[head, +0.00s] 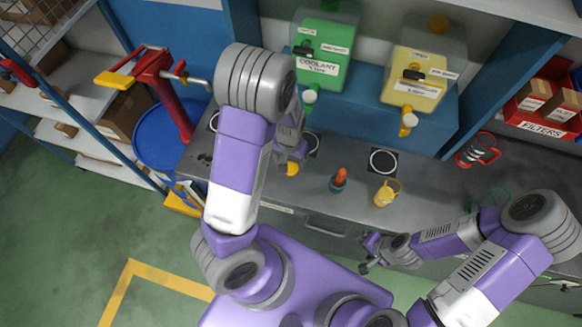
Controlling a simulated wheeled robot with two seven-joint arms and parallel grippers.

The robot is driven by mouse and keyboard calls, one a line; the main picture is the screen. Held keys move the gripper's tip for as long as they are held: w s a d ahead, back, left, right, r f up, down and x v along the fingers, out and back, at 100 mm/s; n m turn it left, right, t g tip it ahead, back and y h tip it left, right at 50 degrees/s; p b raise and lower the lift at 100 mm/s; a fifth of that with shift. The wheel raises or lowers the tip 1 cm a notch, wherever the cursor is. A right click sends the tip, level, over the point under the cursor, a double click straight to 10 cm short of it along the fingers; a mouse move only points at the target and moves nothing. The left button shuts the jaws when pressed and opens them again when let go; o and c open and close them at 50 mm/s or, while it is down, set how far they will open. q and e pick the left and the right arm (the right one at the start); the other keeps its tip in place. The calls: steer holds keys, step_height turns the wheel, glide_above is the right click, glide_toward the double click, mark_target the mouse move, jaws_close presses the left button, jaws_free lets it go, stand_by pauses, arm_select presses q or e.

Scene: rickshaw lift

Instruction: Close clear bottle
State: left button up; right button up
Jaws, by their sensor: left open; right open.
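I cannot clearly make out a clear bottle in the head view. A small teal bottle (338,184) with an orange top (340,174) stands on the grey counter, left of a yellow mug (384,195). My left gripper (291,158) is open above the counter, left of the teal bottle. A small round yellow thing (292,169) shows just at its fingers; I cannot tell whether they touch it. My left arm hides part of the counter there. My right gripper (367,256) is open and apart from the objects, low by the counter's front edge.
A green coolant dispenser (322,47) and a yellow dispenser (413,75) stand on a blue shelf behind the counter (330,212). A red mug (477,151) and a green mug (491,201) are at right. A blue drum with a red pump (178,110) stands at left.

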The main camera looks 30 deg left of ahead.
mark_target(291, 168)
arm_select(q)
steer(key=f, duration=0.5)
steer(key=shift+w+f, duration=0.15)
steer(key=shift+w, duration=0.1)
steer(key=c, duration=1.1)
